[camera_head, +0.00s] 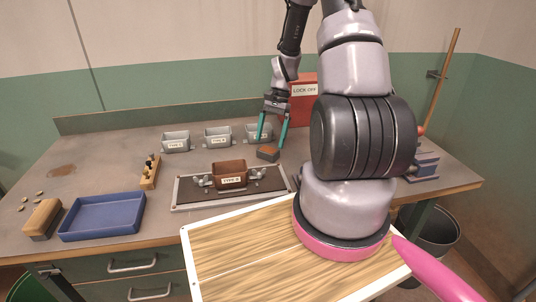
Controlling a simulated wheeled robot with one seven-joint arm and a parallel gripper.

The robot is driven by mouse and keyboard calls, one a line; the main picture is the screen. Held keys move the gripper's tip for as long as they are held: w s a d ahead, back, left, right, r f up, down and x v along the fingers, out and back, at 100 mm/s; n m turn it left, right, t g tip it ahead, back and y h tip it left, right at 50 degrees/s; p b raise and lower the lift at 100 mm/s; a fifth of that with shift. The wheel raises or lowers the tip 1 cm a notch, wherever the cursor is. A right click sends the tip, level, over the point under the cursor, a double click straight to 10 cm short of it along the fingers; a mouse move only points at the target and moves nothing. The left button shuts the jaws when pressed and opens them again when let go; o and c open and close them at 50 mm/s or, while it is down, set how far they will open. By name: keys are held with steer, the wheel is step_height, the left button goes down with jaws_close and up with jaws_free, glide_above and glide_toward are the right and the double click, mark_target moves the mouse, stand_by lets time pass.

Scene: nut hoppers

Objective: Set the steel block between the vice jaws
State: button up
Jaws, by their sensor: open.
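My gripper (273,122) hangs over the back middle of the bench, its two teal fingers pointing down and spread apart, with nothing seen between them. A small block (268,153) with a brown top and darker sides lies on the bench just below the fingertips. I cannot tell whether it is steel. A blue vice (424,167) stands at the right end of the bench. My arm hides its left part, and I cannot make out the gap between its jaws.
A brown hopper (229,181) sits on a framed plate (190,204). A blue tray (103,225), a wooden-topped block (43,218) and a small rack (150,173) stand left. A pole (443,80) rises behind the vice.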

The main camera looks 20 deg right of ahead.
mark_target(268, 149)
steer(key=x, duration=0.3)
steer(key=shift+d+f, duration=0.1)
steer(key=shift+f, duration=0.1)
steer(key=shift+c, duration=0.3)
jaws_close()
steer(key=shift+r, duration=0.1)
